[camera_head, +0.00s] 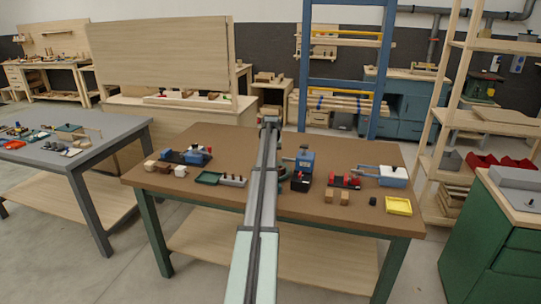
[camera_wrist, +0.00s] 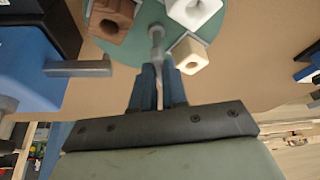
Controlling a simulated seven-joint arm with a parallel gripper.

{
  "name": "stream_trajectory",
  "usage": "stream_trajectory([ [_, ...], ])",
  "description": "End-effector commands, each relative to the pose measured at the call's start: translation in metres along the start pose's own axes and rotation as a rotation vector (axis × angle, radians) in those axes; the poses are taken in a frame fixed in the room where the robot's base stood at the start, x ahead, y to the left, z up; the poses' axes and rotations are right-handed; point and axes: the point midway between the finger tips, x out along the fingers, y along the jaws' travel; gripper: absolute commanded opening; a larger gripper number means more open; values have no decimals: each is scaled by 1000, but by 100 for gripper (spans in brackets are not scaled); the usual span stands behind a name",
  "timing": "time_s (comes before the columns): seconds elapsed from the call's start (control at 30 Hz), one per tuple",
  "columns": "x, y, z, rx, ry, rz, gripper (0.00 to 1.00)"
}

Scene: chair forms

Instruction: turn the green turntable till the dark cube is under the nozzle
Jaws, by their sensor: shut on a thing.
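In the wrist view the green turntable (camera_wrist: 140,50) lies at the top, partly cut off. A grey nozzle bar (camera_wrist: 80,68) sticks out from a blue block (camera_wrist: 30,65) at left. In the picture the brown cube lies above the bar's end, apart from it. My gripper (camera_wrist: 159,88) is shut on a grey upright handle (camera_wrist: 156,42) at the turntable. In the head view my arm hides most of the turntable.
The brown tabletop's (camera_head: 225,140) back left is clear.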

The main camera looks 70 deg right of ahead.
Motion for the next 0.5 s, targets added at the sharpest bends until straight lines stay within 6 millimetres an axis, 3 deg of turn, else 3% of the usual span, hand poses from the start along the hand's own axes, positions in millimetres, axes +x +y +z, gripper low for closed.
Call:
stream_trajectory([
  [0.5, 0, 3, -1, -238, 0, -98, 0],
])
